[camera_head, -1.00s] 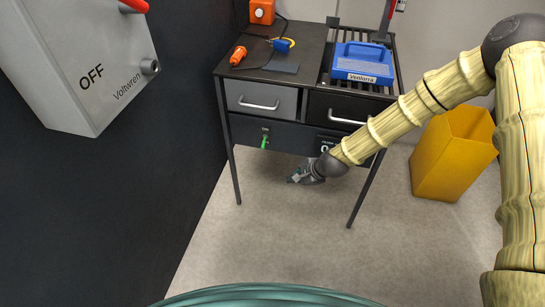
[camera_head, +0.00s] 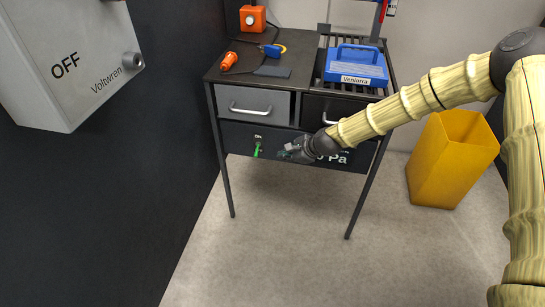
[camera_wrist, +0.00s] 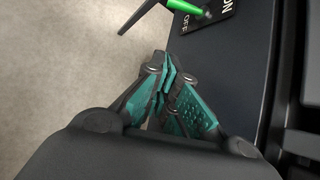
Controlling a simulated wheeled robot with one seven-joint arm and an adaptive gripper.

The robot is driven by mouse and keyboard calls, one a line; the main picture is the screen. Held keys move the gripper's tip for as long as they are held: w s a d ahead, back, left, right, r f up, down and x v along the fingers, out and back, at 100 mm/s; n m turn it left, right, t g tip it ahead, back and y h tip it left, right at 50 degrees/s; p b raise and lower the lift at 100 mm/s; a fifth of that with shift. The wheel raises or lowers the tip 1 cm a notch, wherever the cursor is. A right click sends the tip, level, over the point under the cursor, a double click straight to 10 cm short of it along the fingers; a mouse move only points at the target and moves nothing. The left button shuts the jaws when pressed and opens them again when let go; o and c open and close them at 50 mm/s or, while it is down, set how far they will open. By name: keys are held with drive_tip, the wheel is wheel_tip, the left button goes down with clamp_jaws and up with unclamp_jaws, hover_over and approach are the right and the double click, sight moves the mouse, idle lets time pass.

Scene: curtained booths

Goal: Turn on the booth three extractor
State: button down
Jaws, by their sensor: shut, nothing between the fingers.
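A green toggle lever (camera_head: 257,150) sits on the dark front panel (camera_head: 235,137) below the table's drawers. The lever points downward, with an ON label above it. In the wrist view, the lever (camera_wrist: 185,6) and its ON/OFF plate (camera_wrist: 208,14) show at the top edge, and OFF lies on the lever's side. A readout (camera_head: 333,158) on the panel reads "Pa", its left part overlapped by my wrist. My gripper (camera_head: 284,152) is just right of the lever, apart from it. In the wrist view, its teal fingers (camera_wrist: 166,78) are together and empty.
A grey Voltwren box (camera_head: 75,60) marked OFF hangs on the dark left wall. The tabletop holds an orange box (camera_head: 252,18), cables and a blue Venlorra case (camera_head: 356,65). A yellow bin (camera_head: 450,165) stands at right. The floor in front is clear.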

sight(257, 150)
drive_tip(key=w+a+f, duration=0.1)
drive_tip(key=a, duration=0.1)
drive_tip(key=w+a+f, duration=0.1)
drive_tip(key=a+f, duration=0.1)
drive_tip(key=w+a+f, duration=0.1)
drive_tip(key=a, duration=0.2)
drive_tip(key=shift+w+f, duration=0.2)
drive_tip(key=shift+f, duration=0.2)
drive_tip(key=shift+s+a+r, duration=0.15)
drive_tip(key=shift+a+r, duration=0.15)
drive_tip(key=shift+r, duration=0.1)
drive_tip(key=shift+a, duration=0.15)
